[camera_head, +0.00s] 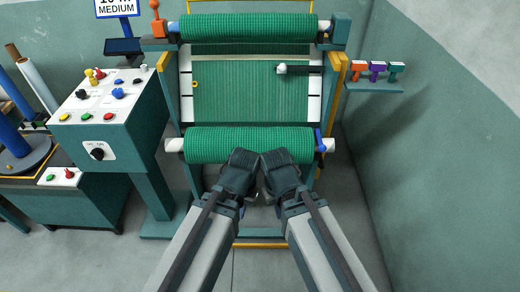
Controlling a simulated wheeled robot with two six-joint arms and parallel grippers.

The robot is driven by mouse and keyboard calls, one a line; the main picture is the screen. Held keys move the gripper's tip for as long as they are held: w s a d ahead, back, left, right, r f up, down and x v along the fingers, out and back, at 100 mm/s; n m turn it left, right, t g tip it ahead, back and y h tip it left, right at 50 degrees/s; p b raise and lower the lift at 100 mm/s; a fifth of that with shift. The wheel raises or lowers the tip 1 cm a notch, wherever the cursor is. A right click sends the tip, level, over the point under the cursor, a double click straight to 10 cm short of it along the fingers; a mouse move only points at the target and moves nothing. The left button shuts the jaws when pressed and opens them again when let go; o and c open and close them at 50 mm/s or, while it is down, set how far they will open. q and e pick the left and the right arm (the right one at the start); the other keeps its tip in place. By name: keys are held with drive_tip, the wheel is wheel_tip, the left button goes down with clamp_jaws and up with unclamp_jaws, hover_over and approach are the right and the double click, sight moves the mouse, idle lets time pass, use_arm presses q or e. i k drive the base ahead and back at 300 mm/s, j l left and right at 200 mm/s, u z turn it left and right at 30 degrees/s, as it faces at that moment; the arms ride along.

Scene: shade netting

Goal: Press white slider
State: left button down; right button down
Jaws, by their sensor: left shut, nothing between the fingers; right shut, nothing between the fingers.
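A small white slider knob (282,69) sits at the left end of a short dark horizontal bar, in front of the upper right part of the green netting panel (235,95). My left gripper (243,157) and my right gripper (275,158) are side by side in front of the lower green roller (210,146), below the slider and well apart from it. Both grippers are shut and empty. They hide part of the lower roller.
A control box (97,112) with several coloured buttons and knobs stands on the left. A small shelf (375,87) with orange, purple and green handled items is on the right wall. An upper green roller (245,27) spans the frame top. A yellow knob (195,84) is on the panel's left.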

sight(282, 69)
drive_tip(key=i+j, duration=0.15)
drive_tip(key=j, duration=0.2)
drive_tip(key=i+j, duration=0.2)
drive_tip(key=j, duration=0.15)
drive_tip(key=i+j, duration=0.15)
drive_tip(key=j, duration=0.2)
drive_tip(key=i+z, duration=0.05)
